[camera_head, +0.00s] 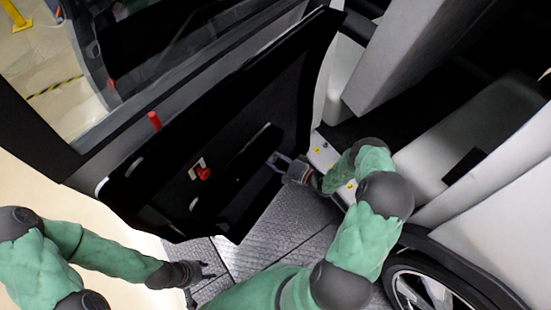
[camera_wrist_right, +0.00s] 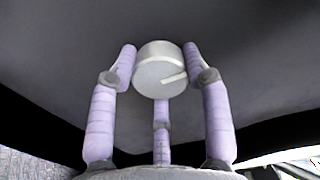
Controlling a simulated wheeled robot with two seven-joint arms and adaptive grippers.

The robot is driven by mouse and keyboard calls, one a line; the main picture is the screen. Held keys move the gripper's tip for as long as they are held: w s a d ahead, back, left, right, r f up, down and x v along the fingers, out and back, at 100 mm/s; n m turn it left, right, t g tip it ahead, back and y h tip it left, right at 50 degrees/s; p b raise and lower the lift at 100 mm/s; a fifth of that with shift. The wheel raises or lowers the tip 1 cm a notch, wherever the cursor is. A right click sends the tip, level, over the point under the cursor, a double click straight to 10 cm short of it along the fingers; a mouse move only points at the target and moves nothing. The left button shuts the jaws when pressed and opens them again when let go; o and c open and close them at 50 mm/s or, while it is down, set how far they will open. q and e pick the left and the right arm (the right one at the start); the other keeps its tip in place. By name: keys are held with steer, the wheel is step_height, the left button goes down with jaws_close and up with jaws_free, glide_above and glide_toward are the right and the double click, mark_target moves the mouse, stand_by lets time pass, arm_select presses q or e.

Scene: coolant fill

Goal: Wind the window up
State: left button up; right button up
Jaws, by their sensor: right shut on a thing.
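A round pale grey knob (camera_wrist_right: 160,69) with a slot line on its face stands out from the dark inner door panel (camera_wrist_right: 250,40). My right gripper (camera_wrist_right: 163,75) has its three fingers closed around the knob. In the head view my right gripper (camera_head: 275,160) is against the lower right part of the black door (camera_head: 235,130), and its fingers hide the knob. The door's window glass (camera_head: 150,75) is at the upper left; how high it stands is hard to tell. My left gripper (camera_head: 205,272) is open and empty, low and apart from the door.
A red knob (camera_head: 203,174) on a light plate and a red peg (camera_head: 154,121) stick out from the door. The white seat and body (camera_head: 490,170) of the vehicle and a wheel (camera_head: 425,290) are on the right. Free floor (camera_head: 60,185) shows at left.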

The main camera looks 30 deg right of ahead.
steer(key=shift+s+a+f+n, duration=0.15)
steer(key=shift+a+n, duration=0.2)
steer(key=shift+n, duration=0.15)
steer(key=o, duration=1.1)
steer(key=shift+o, duration=0.2)
steer(key=shift+d, duration=0.1)
steer(key=shift+s+d, duration=0.25)
steer(key=v, duration=1.1)
steer(key=shift+s, duration=0.2)
